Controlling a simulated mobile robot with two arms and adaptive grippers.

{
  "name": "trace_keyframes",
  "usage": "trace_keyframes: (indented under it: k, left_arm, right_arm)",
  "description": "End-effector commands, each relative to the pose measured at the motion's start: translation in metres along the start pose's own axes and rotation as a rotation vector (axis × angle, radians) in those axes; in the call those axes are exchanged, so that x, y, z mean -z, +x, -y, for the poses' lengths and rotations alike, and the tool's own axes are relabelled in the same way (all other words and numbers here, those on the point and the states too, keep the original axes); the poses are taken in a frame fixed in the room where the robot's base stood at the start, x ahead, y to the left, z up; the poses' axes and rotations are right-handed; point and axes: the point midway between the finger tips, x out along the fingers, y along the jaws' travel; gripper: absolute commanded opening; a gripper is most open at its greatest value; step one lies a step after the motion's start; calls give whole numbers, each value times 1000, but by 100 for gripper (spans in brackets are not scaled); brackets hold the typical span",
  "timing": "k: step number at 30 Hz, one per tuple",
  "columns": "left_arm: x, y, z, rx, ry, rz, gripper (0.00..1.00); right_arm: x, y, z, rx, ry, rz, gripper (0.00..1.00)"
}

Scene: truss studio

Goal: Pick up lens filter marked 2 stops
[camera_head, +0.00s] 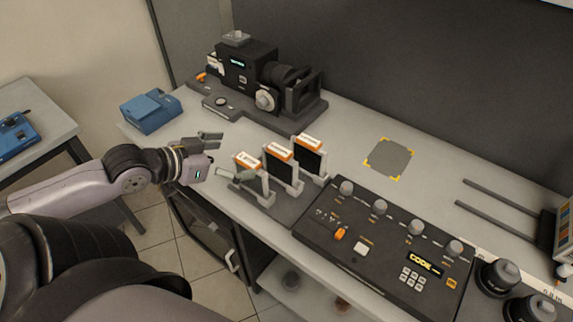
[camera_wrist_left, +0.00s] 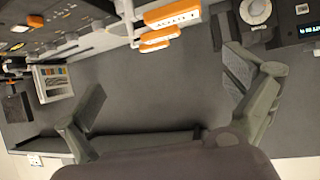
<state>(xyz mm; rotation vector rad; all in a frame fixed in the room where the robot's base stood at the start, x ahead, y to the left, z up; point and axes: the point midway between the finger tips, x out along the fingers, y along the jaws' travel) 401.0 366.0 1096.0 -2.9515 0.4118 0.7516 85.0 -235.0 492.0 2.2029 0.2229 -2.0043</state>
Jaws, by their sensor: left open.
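Three lens filters with orange top labels stand upright in a rack (camera_head: 285,208) on the table: a near one (camera_head: 247,161), a middle one (camera_head: 280,152) and a far one (camera_head: 309,142). Their dark panes face the front right. The label print is too small to read, so I cannot tell which is 2 stops. My left gripper (camera_head: 222,156) is open and empty, just left of the near filter and apart from it. In the left wrist view the orange labels show at the top, beyond the open left gripper (camera_wrist_left: 168,98). My right gripper is out of view.
A camera (camera_head: 247,68) on a dark base stands behind the rack, with a blue box (camera_head: 151,110) to its left. A control panel (camera_head: 380,250) with knobs lies right of the rack. A grey square pad (camera_head: 390,157) with yellow corners is bare.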

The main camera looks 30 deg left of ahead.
Motion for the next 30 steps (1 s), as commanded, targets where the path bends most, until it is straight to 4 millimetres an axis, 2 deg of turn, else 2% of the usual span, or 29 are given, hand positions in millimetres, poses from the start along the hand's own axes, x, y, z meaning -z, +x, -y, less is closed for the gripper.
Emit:
trace_keyframes:
  k: [3,18,24,30]
  left_arm:
    - [0,19,1,0,3,-5,100]
    - [1,79,2,4,2,-4,100]
    - [0,95,2,4,-1,-3,100]
    - [0,100,2,3,0,-2,100]
  right_arm:
    - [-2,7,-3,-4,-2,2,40]
    - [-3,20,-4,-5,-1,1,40]
    - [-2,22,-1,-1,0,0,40]
    - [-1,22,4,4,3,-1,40]
